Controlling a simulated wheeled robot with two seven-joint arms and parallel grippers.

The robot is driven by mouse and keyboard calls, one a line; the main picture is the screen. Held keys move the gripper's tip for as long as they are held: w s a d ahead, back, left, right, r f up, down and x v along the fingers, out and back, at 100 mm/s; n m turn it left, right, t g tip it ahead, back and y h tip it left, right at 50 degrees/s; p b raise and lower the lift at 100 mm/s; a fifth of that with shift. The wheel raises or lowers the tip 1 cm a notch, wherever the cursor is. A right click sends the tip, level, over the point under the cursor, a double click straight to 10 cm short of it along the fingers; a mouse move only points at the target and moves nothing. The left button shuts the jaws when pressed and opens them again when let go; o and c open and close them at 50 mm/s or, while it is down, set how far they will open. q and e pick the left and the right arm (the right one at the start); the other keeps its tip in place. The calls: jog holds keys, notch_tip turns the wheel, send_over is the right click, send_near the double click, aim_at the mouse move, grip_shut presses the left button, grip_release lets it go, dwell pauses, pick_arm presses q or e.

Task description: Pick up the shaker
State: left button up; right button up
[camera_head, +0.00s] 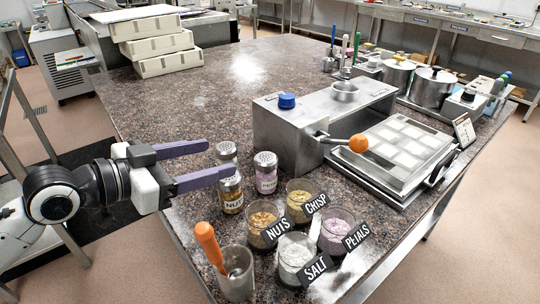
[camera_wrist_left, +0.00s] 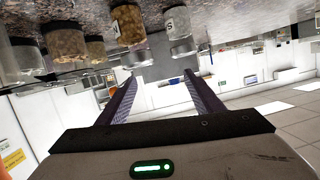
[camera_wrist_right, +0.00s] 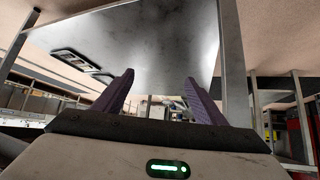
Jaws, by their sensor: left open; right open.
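Three glass shakers with perforated metal lids stand upright on the speckled counter: a back one (camera_head: 226,152), a front one labelled like NUTS (camera_head: 231,194), and a right one with pinkish contents (camera_head: 265,173). My left gripper (camera_head: 220,159) is open, its purple fingers pointing right. In the head view its fingertips overlap the two left shakers; contact cannot be told. The left wrist view looks upside down, with a brown-filled shaker (camera_wrist_left: 128,26) and a pale one (camera_wrist_left: 178,22) above the fingers. Nothing lies between them. My right gripper (camera_wrist_right: 159,77) is open and empty, only in its wrist view.
Several labelled glass jars, among them petals (camera_head: 337,230), stand in front of the shakers. A steel machine (camera_head: 300,135) stands behind, right. A metal panel (camera_wrist_right: 130,40) is above my right gripper.

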aim_at(256, 166)
pick_arm(q)
jog(key=shift+s+d+f+g+p, duration=0.2)
jog(key=shift+s+d+g, duration=0.1)
jog(key=shift+d+g, duration=0.2)
jog(key=shift+s+d+f+g+p, duration=0.15)
jog(key=shift+s+d+g, duration=0.15)
jog(key=shift+d+g, duration=0.15)
jog(key=x, duration=0.4)
jog(key=shift+d+f, duration=0.25)
jog(key=shift+f, duration=0.05)
jog(key=p+x, duration=0.1)
jog(key=x, duration=0.4)
jog(key=shift+d+f, duration=0.25)
jog(key=shift+d, duration=0.05)
pick_arm(e)
jog(key=a, duration=0.1)
jog(key=s+a+r, duration=0.1)
jog(key=a, duration=0.1)
jog(key=shift+s+r+m, duration=0.25)
jog(key=shift+s+m, duration=0.1)
jog(key=shift+m, duration=0.05)
pick_arm(q)
jog(key=c, duration=1.2)
